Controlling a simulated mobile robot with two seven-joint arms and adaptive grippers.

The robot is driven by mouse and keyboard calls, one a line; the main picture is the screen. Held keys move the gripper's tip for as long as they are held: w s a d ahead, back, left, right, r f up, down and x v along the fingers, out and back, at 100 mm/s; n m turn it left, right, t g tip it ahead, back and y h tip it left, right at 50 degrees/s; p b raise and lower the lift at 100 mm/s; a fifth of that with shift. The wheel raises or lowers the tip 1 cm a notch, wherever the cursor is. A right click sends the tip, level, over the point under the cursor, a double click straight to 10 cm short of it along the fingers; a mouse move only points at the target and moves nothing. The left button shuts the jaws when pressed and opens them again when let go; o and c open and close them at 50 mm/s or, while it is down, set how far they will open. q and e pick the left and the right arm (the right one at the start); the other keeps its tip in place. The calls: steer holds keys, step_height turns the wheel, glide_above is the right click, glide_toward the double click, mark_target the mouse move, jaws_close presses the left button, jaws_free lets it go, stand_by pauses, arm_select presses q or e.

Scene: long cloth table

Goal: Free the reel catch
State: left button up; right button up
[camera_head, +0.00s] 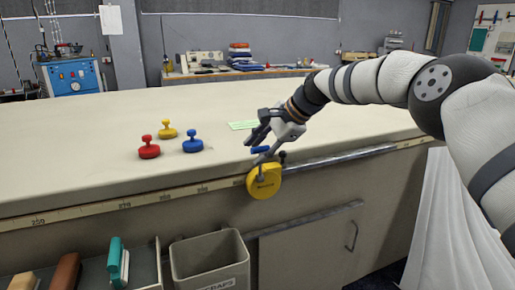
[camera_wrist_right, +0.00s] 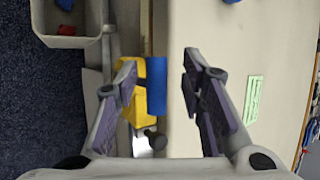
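The yellow reel (camera_head: 264,183) hangs at the front edge of the table, and it also shows in the right wrist view (camera_wrist_right: 130,108). Its blue catch (camera_head: 260,150) sits at the top of the reel by the table edge. In the right wrist view the blue catch (camera_wrist_right: 157,88) is an upright bar, with a dark knob (camera_wrist_right: 155,139) near its lower end. My right gripper (camera_head: 266,138) is just above the catch. Its fingers (camera_wrist_right: 160,78) are apart on either side of the catch, the left finger closer to it. Contact cannot be told. My left gripper is not in view.
Red (camera_head: 149,148), yellow (camera_head: 167,130) and blue (camera_head: 193,142) knobbed weights stand on the cloth table (camera_head: 90,125). A green card (camera_head: 243,125) lies behind my gripper. A grey bin (camera_head: 210,262) and a tray with brushes (camera_head: 117,262) are below the front edge.

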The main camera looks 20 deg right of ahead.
steer(key=shift+d+f, duration=0.1)
steer(key=shift+d, duration=0.4)
steer(key=v, duration=1.2)
steer(key=shift+a, duration=0.4)
steer(key=s+a+f+n+g+h, duration=0.1)
steer(key=s+f, duration=0.2)
steer(key=f, duration=0.5)
steer(key=s+a+f+n+g+p, duration=0.1)
steer(key=s+a+f+n, duration=0.1)
steer(key=f, duration=0.6)
steer(key=s+a+f+n+g+h, duration=0.1)
steer(key=s+f, duration=0.2)
steer(key=f, duration=0.6)
steer(key=s+f+n+g+h+p, duration=0.1)
steer(key=s+f+n+g, duration=0.15)
steer(key=s+f, duration=0.9)
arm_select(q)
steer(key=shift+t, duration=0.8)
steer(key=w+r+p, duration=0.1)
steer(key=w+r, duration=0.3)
arm_select(e)
steer(key=s+f+n+g+h, duration=0.2)
steer(key=s+n, duration=0.7)
steer(key=s, duration=2.6)
steer(key=shift+a+f+g, duration=0.3)
steer(key=shift+f+g, duration=0.25)
steer(key=shift+f, duration=0.15)
